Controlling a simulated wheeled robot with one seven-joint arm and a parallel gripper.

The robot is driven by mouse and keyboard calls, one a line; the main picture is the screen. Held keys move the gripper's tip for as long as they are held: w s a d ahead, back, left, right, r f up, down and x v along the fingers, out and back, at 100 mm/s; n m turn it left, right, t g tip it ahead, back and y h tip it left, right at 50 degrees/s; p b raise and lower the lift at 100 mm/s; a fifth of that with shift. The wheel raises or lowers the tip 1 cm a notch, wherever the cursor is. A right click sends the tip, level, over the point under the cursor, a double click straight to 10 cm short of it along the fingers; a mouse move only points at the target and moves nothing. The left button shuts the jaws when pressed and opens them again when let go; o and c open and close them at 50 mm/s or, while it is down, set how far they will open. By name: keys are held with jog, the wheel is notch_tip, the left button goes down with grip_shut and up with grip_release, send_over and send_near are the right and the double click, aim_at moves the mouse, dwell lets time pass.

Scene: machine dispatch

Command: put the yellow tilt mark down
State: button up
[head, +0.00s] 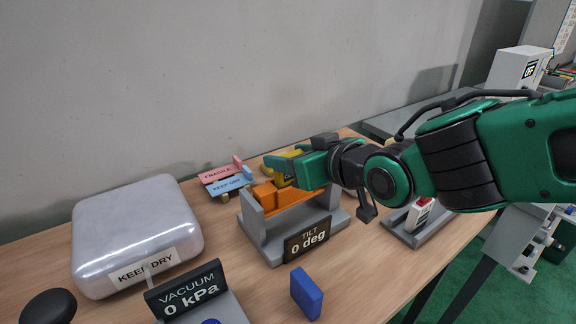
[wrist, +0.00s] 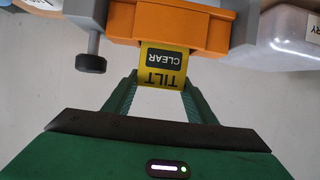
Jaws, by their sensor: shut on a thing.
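The yellow tilt mark (wrist: 163,70) is a flat tag reading TILT and CLEAR, upside down in the wrist view. My gripper (wrist: 160,82) is shut on it, with a green finger at each side. The tag's far edge meets the orange block (wrist: 175,28) in that view; I cannot tell whether they touch. In the head view my gripper (head: 284,168) is over the tilt stand (head: 272,250), whose plate reads TILT 0 deg and which carries the orange cradle (head: 289,198). Yellow shows there around the fingers, partly hidden.
A silver case (head: 135,230) labelled KEEP DRY stands left. The FRAGILE and KEEP DRY cards (head: 225,178) lie behind the stand. A vacuum display (head: 188,291) and a blue block (head: 307,293) are in front. A grey fixture (head: 415,228) is to the right.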

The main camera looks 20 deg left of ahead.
jog(key=shift+f, duration=1.3)
jog(key=shift+f, duration=0.1)
jog(key=o, duration=1.1)
jog(key=shift+c, duration=0.2)
jog(key=shift+s+d+r, duration=0.3)
jog(key=shift+d+r, duration=0.05)
jog(key=v, duration=1.1)
